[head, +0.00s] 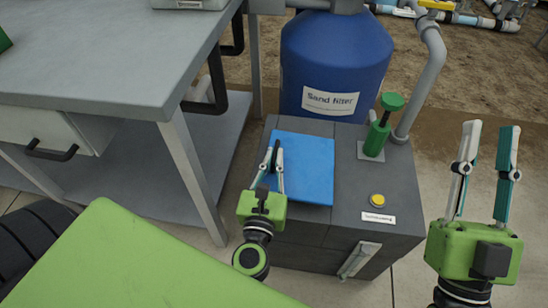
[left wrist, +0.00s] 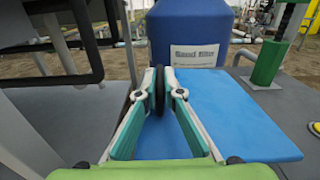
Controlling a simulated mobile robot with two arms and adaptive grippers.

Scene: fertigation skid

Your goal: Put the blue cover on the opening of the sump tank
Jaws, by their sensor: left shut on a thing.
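The blue cover (head: 308,170) is a flat slab over the left part of the grey sump tank's top (head: 345,190). It also shows in the left wrist view (left wrist: 235,115). My left gripper (head: 274,150) is at the cover's left part, shut on its upright black handle (left wrist: 160,90). The tank's opening is not visible; whatever lies under the cover is hidden. I cannot tell whether the cover rests flat on the tank or is held just above it. My right gripper (head: 488,128) is open and empty, to the right of the tank.
A green pump handle (head: 379,130) and a yellow button (head: 377,199) stand on the tank's right side. A blue sand filter (head: 335,65) stands behind it. A grey workbench (head: 110,60) with a lower shelf is at the left. Pipes (head: 425,80) rise behind right.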

